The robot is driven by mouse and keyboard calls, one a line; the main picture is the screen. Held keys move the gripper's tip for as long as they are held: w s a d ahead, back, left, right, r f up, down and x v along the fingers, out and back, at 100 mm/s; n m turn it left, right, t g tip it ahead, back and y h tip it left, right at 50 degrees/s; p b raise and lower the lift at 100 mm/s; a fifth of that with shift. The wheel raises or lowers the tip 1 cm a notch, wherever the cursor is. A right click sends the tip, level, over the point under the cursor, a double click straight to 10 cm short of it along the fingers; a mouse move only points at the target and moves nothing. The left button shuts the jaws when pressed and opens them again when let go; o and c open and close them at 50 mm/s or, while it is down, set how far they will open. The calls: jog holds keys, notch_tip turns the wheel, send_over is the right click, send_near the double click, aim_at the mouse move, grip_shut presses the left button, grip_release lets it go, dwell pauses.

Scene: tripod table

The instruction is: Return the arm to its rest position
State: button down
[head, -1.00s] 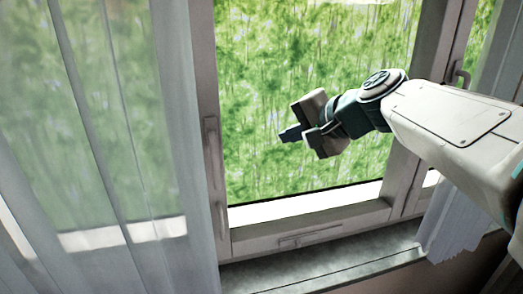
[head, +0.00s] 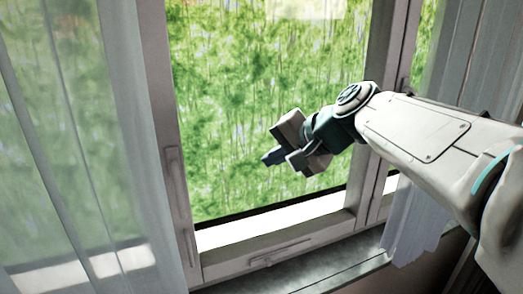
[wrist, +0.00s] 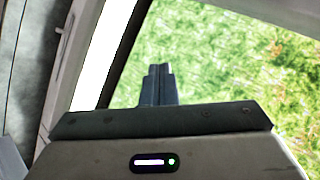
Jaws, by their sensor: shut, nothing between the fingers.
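My gripper (head: 272,157) is in the middle of the head view, at the end of my arm, which reaches in from the right. Its dark fingers point left and slightly down, in front of the window pane. The fingers are together with nothing between them. In the wrist view the shut fingers (wrist: 158,85) stand up from the gripper body against the bright window.
A window (head: 250,100) with a grey frame and green foliage outside fills the view behind my arm. Sheer curtains hang at the left (head: 70,130) and the right (head: 415,215). A grey sill (head: 340,275) runs below. No loose objects show.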

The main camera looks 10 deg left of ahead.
jog(key=s+d+f+n+g+h, duration=0.2)
jog(key=s+d+f+h, duration=0.6)
jog(key=s+d+f, duration=1)
notch_tip(320, 180, down, 3)
jog(key=d+n, duration=0.1)
jog(key=d, duration=0.1)
jog(key=shift+d+h, duration=0.3)
